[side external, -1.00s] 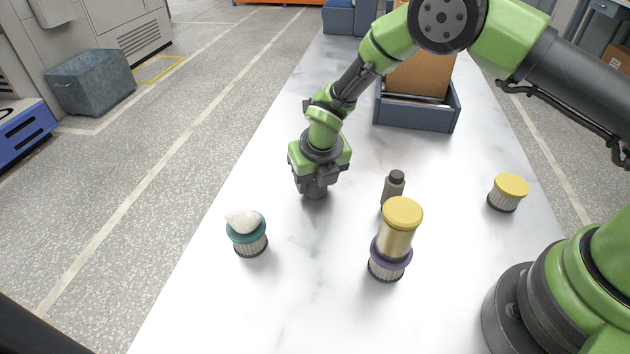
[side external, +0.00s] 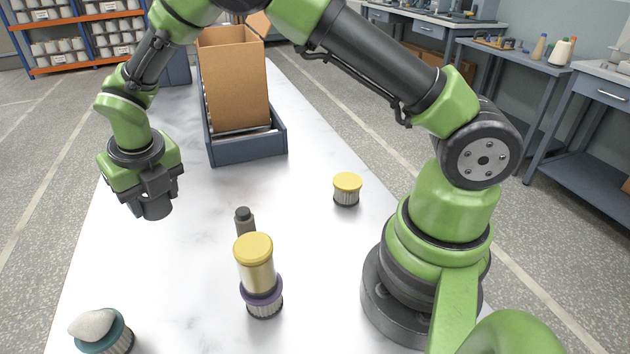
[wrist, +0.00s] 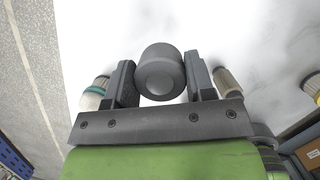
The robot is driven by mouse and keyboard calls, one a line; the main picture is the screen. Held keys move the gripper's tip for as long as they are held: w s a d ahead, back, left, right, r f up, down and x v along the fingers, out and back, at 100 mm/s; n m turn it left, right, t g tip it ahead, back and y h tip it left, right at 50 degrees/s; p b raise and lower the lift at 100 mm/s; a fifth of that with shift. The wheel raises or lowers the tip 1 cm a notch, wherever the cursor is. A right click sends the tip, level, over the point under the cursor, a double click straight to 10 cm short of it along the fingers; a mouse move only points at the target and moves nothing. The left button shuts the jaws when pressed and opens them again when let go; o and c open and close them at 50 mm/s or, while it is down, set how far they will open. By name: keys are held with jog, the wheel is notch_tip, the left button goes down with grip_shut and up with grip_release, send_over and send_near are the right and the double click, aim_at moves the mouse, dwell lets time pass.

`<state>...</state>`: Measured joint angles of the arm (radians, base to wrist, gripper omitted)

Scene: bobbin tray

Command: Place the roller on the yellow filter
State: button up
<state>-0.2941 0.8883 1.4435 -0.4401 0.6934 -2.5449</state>
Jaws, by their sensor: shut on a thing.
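My gripper (side external: 153,190) points down at the left of the table and is shut on a dark grey cylinder, which I take as the roller (side external: 152,207). In the wrist view the roller (wrist: 161,72) sits between the two fingers, its round end facing the camera. I cannot tell exactly how high it is above the table. The yellow filter (side external: 347,188), a short pleated filter with a flat yellow top, stands upright and apart at the right, near my base. Its top is bare.
A yellow-capped cylinder (side external: 257,265) stands on a purple-rimmed filter (side external: 263,301). A small dark bottle (side external: 244,222) stands just behind it. A teal filter (side external: 118,340) with a white lump (side external: 92,324) is at front left.

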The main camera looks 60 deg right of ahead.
jog(key=s+d+r+m+g+h, duration=0.1)
jog(key=s+d+m, duration=0.2)
jog(key=d+m, duration=0.5)
jog(key=s+d+r+m+g+h, duration=0.1)
jog(key=s+d+m, duration=0.3)
jog(key=d+m, duration=0.4)
jog(key=shift+s+d+r+g, duration=0.15)
jog(key=shift+d+g, duration=0.55)
jog(key=shift+d, duration=0.25)
jog(key=s+d+m, duration=0.2)
jog(key=m, duration=0.1)
jog(key=s+d+r+m+g, duration=0.1)
jog(key=s+d+m, duration=0.1)
jog(key=s+m, duration=0.1)
jog(key=s+d+m+g+y, duration=0.1)
jog(key=s+d+m, duration=0.1)
jog(key=s+m, duration=0.1)
jog(key=shift+d+r+m, duration=0.3)
jog(key=shift+d+m, duration=0.05)
jog(key=shift+m, duration=0.35)
jog(key=s+d+r+m+y, duration=0.1)
jog(key=s+d+m+y, duration=0.1)
jog(key=s+m, duration=0.4)
jog(key=shift+s+d+m+g, duration=0.15)
jog(key=shift+s+m+g, duration=0.25)
jog(key=shift+m, duration=0.4)
send_near(352, 182)
jog(key=shift+m, duration=0.3)
jog(key=x, duration=0.6)
